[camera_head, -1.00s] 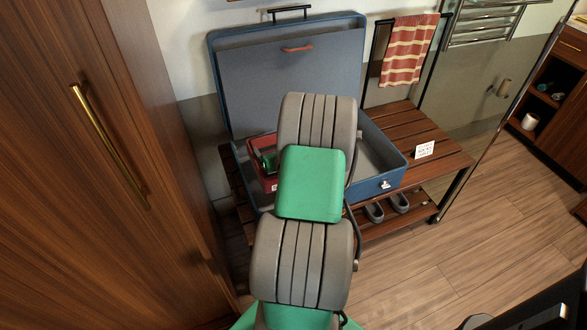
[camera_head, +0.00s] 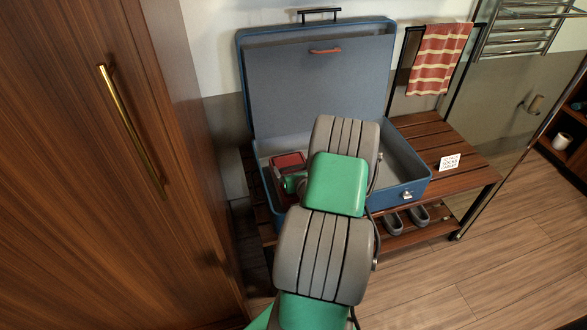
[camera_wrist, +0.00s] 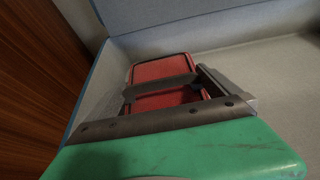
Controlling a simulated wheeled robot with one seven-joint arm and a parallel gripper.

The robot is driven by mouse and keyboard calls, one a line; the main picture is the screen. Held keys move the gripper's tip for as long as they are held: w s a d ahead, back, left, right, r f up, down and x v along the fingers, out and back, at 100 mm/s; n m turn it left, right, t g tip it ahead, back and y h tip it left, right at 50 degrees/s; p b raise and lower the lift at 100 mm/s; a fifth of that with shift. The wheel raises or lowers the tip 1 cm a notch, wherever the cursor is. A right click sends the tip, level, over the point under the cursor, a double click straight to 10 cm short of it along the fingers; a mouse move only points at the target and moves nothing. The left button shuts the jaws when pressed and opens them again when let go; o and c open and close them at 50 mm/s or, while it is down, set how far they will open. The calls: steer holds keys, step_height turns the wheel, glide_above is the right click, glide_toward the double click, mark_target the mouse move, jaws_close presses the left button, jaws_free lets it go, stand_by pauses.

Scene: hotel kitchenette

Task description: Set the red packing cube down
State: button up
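The red packing cube (camera_head: 288,161) is inside the open blue suitcase (camera_head: 411,190), at its back left corner. My gripper (camera_head: 291,184) is at the cube, and my arm hides part of it in the head view. In the wrist view the red packing cube (camera_wrist: 160,70) lies between the fingers of my gripper (camera_wrist: 165,104), with a dark bar across it. My gripper appears shut on the cube; the left finger's contact is hard to see. I cannot tell whether the cube's underside touches the suitcase floor.
The suitcase stands on a slatted wooden rack (camera_head: 470,176), its lid (camera_head: 320,85) raised at the back. The suitcase's right part looks empty. A tall wooden wardrobe (camera_head: 190,220) is close on the left. A small white card (camera_head: 450,162) stands on the rack; grey slippers (camera_head: 418,216) are below.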

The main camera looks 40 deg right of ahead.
steer(key=shift+r, duration=0.25)
steer(key=p+v, duration=0.1)
steer(key=v, duration=1)
steer(key=shift+f+p, duration=0.1)
steer(key=shift+p, duration=0.25)
steer(key=shift+s+a, duration=0.3)
steer(key=shift+s, duration=0.1)
steer(key=shift+s, duration=0.1)
